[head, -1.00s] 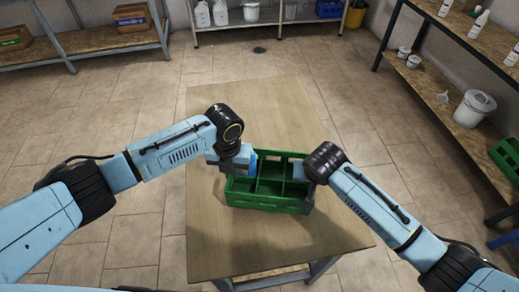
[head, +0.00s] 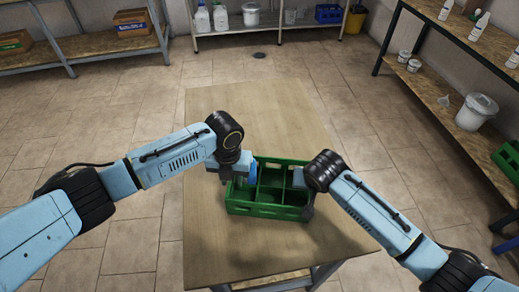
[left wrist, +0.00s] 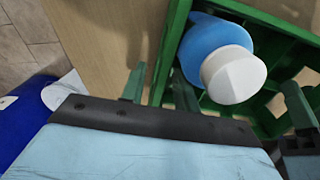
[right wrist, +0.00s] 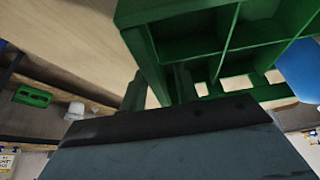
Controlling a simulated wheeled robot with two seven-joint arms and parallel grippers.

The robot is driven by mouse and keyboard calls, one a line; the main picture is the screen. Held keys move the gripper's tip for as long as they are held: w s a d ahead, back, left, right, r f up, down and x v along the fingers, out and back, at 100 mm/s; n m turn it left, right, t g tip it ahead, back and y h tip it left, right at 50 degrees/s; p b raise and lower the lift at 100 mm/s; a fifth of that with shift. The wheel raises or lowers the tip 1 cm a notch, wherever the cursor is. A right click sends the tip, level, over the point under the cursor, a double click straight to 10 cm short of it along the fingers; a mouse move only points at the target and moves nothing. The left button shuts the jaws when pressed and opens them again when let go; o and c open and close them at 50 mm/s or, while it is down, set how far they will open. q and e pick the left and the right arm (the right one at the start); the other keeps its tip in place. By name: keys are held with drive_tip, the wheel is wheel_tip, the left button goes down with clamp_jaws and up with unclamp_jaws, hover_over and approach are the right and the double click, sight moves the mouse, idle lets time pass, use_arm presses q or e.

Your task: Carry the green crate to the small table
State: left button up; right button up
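The green crate (head: 268,211) is on or just above a wooden table (head: 220,250); I cannot tell if it touches the top. It is divided into compartments. A blue bottle with a white cap (left wrist: 228,72) stands in its left part, also visible in the right wrist view (right wrist: 302,65). My left gripper (left wrist: 160,88) has its fingers on both sides of the crate's left end wall and looks shut on it. My right gripper (right wrist: 158,90) likewise looks shut on the right end wall. In the head view the wrists hide the fingertips. No other, smaller table is clearly visible.
The wooden table is otherwise bare, with free room behind the crate. Tiled floor (head: 110,130) is open to the left and right. Shelves stand along the back left (head: 110,45), the back (head: 270,28) and the right (head: 430,85). A bucket (head: 476,112) is on the right shelf.

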use_arm(q)
drive_tip(key=shift+r, duration=0.1)
use_arm(e)
drive_tip(key=v, duration=1.2)
use_arm(q)
wheel_tip(320, 180, up, 12)
drive_tip(key=shift+s, duration=0.1)
idle(0.4)
